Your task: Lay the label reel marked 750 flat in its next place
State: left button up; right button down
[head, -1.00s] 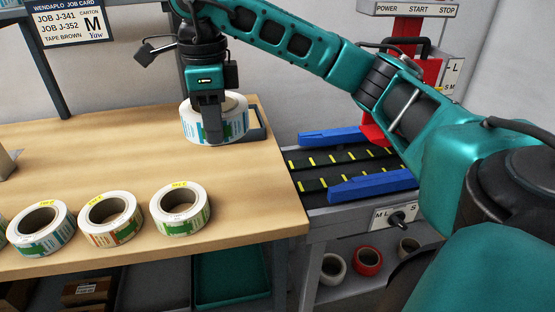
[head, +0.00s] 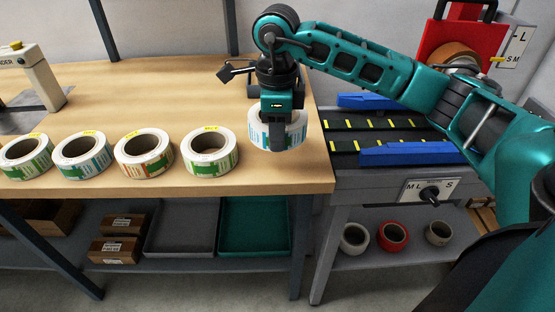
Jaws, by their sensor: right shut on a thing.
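My right gripper (head: 276,140) points down and is shut on a white label reel (head: 296,131) with blue and green print. The reel is level, at the right end of the wooden table (head: 255,175); I cannot tell whether it touches the top. Its marking is hidden or unreadable. To its left, a row of similar reels lies flat with yellow tags: the nearest, a green-printed reel (head: 227,158), then an orange-and-green reel (head: 145,170), and more further left. The tag numbers are too small to read. My left gripper is out of view.
A conveyor with blue rails (head: 410,153) stands right of the table. A rewinder part (head: 40,75) stands at the far left. Below are a grey tray (head: 183,230), a teal tray (head: 255,225), cartons (head: 118,235) and tape rolls (head: 392,236).

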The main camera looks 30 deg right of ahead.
aim_at(277, 172)
notch_tip(277, 172, down, 2)
jog(key=shift+f, duration=2.35)
jog(key=shift+f+b, duration=0.15)
jog(key=shift+b, duration=0.25)
jog(key=c, duration=0.9)
grip_release()
